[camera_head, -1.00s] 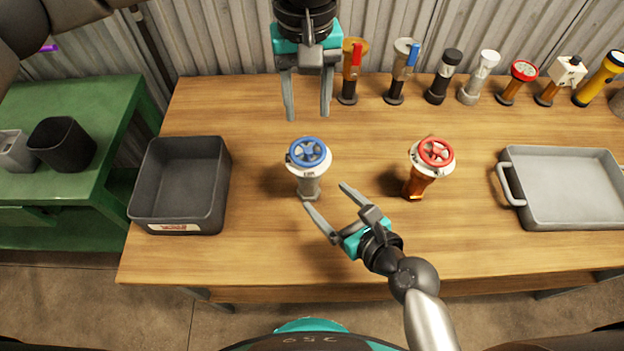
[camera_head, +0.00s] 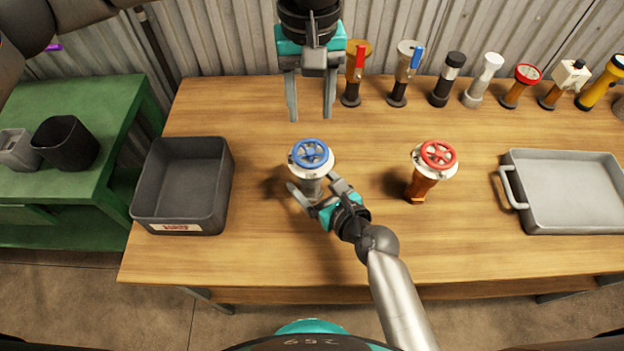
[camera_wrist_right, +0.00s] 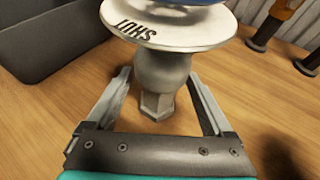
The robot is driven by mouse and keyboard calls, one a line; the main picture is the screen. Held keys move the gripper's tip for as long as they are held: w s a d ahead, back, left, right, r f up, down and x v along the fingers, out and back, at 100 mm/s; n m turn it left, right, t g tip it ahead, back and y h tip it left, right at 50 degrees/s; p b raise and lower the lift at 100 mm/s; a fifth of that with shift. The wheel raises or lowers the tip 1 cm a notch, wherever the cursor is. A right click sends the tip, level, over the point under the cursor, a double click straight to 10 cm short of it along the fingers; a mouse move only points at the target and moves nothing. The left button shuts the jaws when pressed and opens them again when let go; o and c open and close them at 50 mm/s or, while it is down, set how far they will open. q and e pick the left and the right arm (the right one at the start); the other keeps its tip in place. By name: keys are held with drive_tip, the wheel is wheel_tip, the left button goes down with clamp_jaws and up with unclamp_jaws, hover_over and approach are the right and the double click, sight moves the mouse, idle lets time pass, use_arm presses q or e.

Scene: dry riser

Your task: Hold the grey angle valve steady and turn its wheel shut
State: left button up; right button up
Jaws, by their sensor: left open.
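The grey angle valve (camera_head: 309,173) stands upright on the wooden table, with a blue wheel (camera_head: 311,153) on top. In the right wrist view its grey body (camera_wrist_right: 163,72) rises from a hexagonal foot, under a pale disc marked SHUT (camera_wrist_right: 185,28); the wheel is mostly cut off there. My right gripper (camera_head: 311,184) is open, low at the valve, one finger on each side of the body. In the wrist view gaps show between fingers and body. My left gripper (camera_head: 311,117) is open and empty, pointing down above and behind the wheel.
An orange valve with a red wheel (camera_head: 438,156) stands to the right. A dark bin (camera_head: 148,212) is at the left, a grey tray (camera_head: 508,192) at the right. Several fittings and torches line the back, including a red-handled valve (camera_head: 353,85). The table's front middle is clear.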

drive_tip(key=shift+r, duration=0.1)
clamp_jaws()
idle(0.4)
idle(0.7)
